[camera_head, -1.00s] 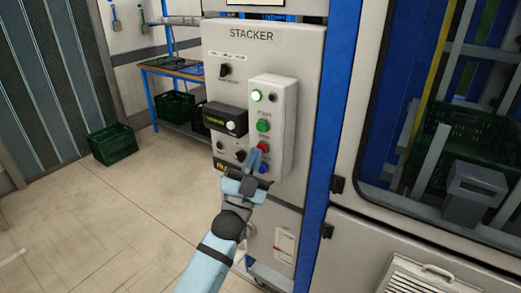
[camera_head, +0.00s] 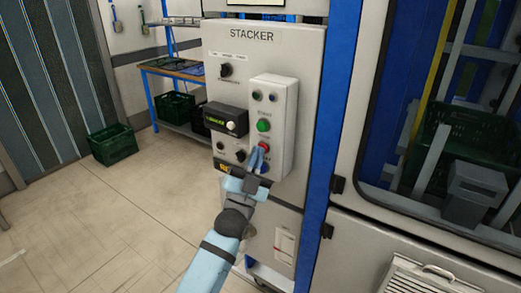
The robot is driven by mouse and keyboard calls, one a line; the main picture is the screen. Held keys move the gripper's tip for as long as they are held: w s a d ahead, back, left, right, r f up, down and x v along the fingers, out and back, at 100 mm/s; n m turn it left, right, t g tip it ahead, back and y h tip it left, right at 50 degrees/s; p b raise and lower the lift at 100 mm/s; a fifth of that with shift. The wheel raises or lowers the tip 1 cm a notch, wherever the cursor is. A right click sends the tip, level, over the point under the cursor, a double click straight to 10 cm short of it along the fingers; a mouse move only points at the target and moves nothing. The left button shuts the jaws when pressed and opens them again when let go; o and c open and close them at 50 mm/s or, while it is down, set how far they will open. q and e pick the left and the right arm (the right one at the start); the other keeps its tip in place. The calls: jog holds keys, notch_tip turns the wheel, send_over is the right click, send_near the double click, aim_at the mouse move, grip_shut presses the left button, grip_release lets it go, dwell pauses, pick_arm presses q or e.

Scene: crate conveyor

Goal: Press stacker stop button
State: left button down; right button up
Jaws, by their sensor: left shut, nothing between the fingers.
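The grey stacker panel (camera_head: 283,52) stands in the middle of the head view, labelled STACKER. A pale button box (camera_head: 287,100) sticks out from it. On the box are a green button (camera_head: 263,126), a red button (camera_head: 265,146) below it, and a partly hidden blue button (camera_head: 263,168) lowest. My left gripper (camera_head: 257,156) comes up from below and is shut and empty. Its fingertips are at the lower left edge of the red button and cover part of it. I cannot tell whether they touch it. The lamp (camera_head: 257,95) at the top left of the box is dark.
A black display unit (camera_head: 227,119) and several dark knobs sit left of the box, close to my gripper. A blue post (camera_head: 328,130) and a windowed machine enclosure stand to the right. A green crate (camera_head: 113,144) lies on the open floor at left.

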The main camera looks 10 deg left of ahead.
pick_arm(q)
jog(key=shift+s, duration=0.1)
dwell(0.3)
jog(key=shift+s+a+p, duration=0.3)
jog(key=shift+s, duration=0.4)
jog(key=shift+s+a+p, duration=0.2)
jog(key=shift+s+a, duration=0.1)
jog(key=shift+s, duration=0.5)
jog(key=shift+s+a+p, duration=0.25)
jog(key=shift+s, duration=0.5)
jog(key=shift+s+a+p, duration=0.2)
jog(key=shift+s+a, duration=0.1)
jog(key=shift+s, duration=0.5)
jog(key=shift+f, duration=0.1)
